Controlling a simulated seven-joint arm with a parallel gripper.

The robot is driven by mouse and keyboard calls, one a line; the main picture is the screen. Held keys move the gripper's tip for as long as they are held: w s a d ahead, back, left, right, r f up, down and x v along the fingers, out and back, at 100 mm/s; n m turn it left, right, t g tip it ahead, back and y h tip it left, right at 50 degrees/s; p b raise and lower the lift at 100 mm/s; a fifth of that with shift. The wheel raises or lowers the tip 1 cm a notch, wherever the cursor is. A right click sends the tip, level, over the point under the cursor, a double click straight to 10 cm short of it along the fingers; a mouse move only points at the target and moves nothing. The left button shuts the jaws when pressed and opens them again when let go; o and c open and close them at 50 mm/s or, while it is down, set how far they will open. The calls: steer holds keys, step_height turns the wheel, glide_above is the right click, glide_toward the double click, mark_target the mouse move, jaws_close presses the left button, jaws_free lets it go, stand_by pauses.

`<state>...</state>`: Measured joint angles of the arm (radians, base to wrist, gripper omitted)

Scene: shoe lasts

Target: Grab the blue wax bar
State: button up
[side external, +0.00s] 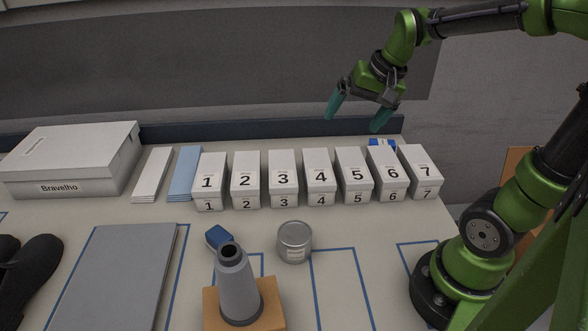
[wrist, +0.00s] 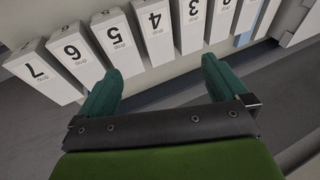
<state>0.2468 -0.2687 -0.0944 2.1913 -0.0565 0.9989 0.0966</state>
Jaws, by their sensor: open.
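A small blue block (side external: 217,237), which looks like the blue wax bar, lies on the table just behind the grey cone-shaped bottle, left of the round tin. Another blue and white item (side external: 381,142) shows partly behind box 6; most of it is hidden and I cannot tell what it is. My gripper (side external: 355,120) is open and empty, raised above the back edge of the table behind the numbered boxes, far from the blue block. In the wrist view its two green fingers (wrist: 160,70) stand apart with nothing between them; the blue block is not visible there.
Numbered white boxes (side external: 283,178) stand in a row near the back. A grey bottle (side external: 238,285) on a tan block and a tin (side external: 295,241) stand close to the blue block. A grey board (side external: 115,275), dark shoes (side external: 28,265) and a white carton (side external: 75,160) lie left.

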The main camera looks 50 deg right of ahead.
steer(key=s+a+n, duration=0.1)
steer(key=s+a, duration=0.1)
steer(key=a, duration=0.1)
steer(key=s+a+r+n+t+y, duration=0.1)
steer(key=s+a+n, duration=0.1)
steer(key=s+a, duration=0.1)
steer(key=s+a+n+t, duration=0.1)
steer(key=s+a+n, duration=0.1)
steer(key=a, duration=0.2)
steer(key=shift+s+a+r, duration=0.15)
steer(key=shift+s+a, duration=0.05)
steer(key=shift+a, duration=0.1)
steer(key=shift+c, duration=0.6)
steer(key=shift+a+r+t, duration=0.2)
steer(key=shift+t, duration=0.1)
steer(key=shift+c, duration=2.2)
